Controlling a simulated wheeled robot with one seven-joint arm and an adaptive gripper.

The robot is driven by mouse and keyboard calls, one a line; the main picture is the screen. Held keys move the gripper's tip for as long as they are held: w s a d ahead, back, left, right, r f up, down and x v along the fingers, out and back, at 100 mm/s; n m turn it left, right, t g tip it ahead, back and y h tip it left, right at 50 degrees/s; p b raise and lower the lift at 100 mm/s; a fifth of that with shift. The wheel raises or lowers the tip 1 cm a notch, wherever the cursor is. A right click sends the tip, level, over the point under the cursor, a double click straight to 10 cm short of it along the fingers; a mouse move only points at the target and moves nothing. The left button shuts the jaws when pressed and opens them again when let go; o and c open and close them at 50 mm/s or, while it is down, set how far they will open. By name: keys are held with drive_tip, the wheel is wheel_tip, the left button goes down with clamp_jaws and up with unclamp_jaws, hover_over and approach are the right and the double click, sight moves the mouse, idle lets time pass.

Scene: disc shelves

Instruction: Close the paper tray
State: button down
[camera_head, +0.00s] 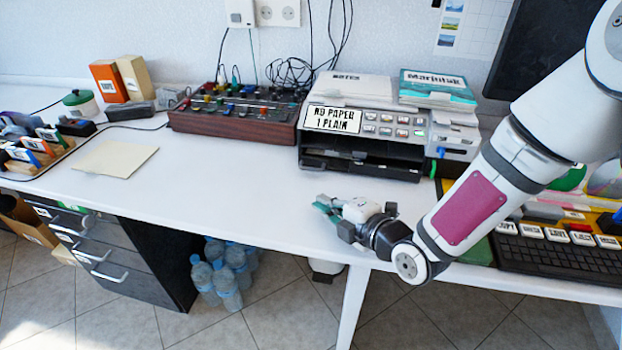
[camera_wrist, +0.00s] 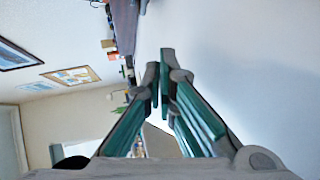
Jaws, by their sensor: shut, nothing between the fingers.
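A printer (camera_head: 352,88) stands at the back of the white desk, with a label reading "NO PAPER 1 PLAIN" on its front panel. The dark paper tray (camera_head: 362,167) is low on the printer's front, under a dark opening. I cannot tell how far it is pulled out. My gripper (camera_head: 322,203) is in front of the printer, near the desk's front edge and apart from the tray. Its fingers point left. In the wrist view the green-padded fingers (camera_wrist: 160,72) are together and empty; the tray does not show clearly there.
A control box with knobs and cables (camera_head: 236,108) stands left of the printer. A paper sheet (camera_head: 116,158) lies further left on the desk. A keyboard (camera_head: 560,257) is at the right. The desk between sheet and gripper is clear.

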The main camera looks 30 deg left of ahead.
drive_tip(key=shift+s+d+r+m+t+y, duration=0.3)
drive_tip(key=shift+s+d+r+m, duration=0.1)
drive_tip(key=shift+d, duration=0.15)
drive_tip(key=shift+s+d+r+m+t+y, duration=0.3)
drive_tip(key=shift+d+r, duration=0.1)
drive_tip(key=shift+d, duration=0.1)
drive_tip(key=b, duration=0.1)
approach(306, 158)
drive_tip(key=s+a, duration=0.2)
drive_tip(key=s, duration=0.1)
drive_tip(key=s+a, duration=0.1)
drive_tip(key=shift+s+a+f, duration=0.35)
drive_tip(key=shift+s+a, duration=0.05)
drive_tip(key=shift+w+a+f+b, duration=0.1)
drive_tip(key=shift+w+f+b, duration=0.1)
drive_tip(key=shift+w, duration=0.4)
drive_tip(key=shift+w+f+b, duration=0.1)
drive_tip(key=shift+w+b, duration=0.1)
drive_tip(key=shift+w, duration=0.4)
drive_tip(key=shift+w+a+f, duration=0.1)
drive_tip(key=shift+w+a, duration=0.1)
drive_tip(key=shift+w, duration=0.4)
drive_tip(key=w+b, duration=0.2)
drive_tip(key=w, duration=0.1)
drive_tip(key=shift+a+f, duration=0.1)
drive_tip(key=shift+a, duration=0.25)
drive_tip(key=shift+w+a+b, duration=0.1)
drive_tip(key=shift+w+b, duration=0.2)
drive_tip(key=shift+w, duration=0.05)
drive_tip(key=shift+w+r, duration=0.2)
